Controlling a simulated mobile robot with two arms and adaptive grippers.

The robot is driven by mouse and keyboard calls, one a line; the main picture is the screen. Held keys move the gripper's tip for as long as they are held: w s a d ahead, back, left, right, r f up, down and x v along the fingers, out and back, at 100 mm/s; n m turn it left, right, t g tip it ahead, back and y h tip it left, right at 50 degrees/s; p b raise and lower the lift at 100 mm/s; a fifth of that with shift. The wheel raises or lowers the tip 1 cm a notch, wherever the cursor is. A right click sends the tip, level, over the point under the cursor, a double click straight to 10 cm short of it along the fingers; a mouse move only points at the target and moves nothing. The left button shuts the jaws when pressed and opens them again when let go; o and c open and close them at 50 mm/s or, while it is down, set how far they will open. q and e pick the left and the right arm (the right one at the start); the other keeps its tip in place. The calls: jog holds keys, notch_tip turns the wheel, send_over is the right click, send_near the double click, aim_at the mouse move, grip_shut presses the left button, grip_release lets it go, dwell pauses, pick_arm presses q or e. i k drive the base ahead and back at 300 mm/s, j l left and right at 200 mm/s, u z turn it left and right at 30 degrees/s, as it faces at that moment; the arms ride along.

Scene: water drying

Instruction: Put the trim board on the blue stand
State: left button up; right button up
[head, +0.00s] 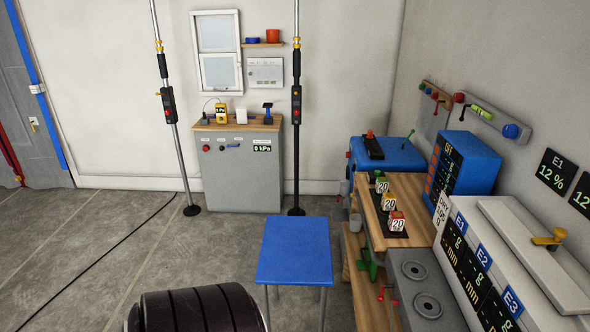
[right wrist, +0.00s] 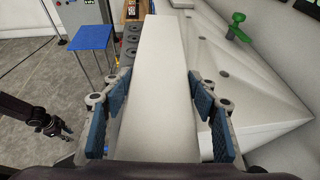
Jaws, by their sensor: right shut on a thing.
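The trim board (right wrist: 163,65) is a long, plain white piece in the right wrist view. It runs away from me between the blue-padded fingers of my right gripper (right wrist: 160,110), which is shut on it. The blue stand (head: 295,250) is a square blue top on thin legs, empty, at the lower middle of the head view. It also shows at the upper left of the right wrist view (right wrist: 91,37), left of the board and apart from it. A dark gripper, apparently my left one (right wrist: 62,132), shows small at the left edge there; its jaw state is unclear. The head view shows neither gripper.
A wooden bench (head: 378,222) with several small labelled blocks stands right of the stand. Grey-white equipment (head: 520,250) lines the right wall. A grey cabinet (head: 240,165) and two upright poles stand at the back. The floor (head: 120,240) left of the stand is open, crossed by a black cable.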

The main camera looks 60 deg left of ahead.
aim_at(289, 250)
jog(key=j+u, duration=0.2)
jog(key=u, duration=0.2)
jog(key=j+u, duration=0.2)
jog(key=u, duration=0.25)
jog(key=i+j+u, duration=0.15)
jog(key=u, duration=0.25)
jog(key=i+j+u, duration=0.1)
jog(key=u, duration=0.35)
jog(key=i+j+u, duration=0.3)
jog(key=i+j, duration=0.5)
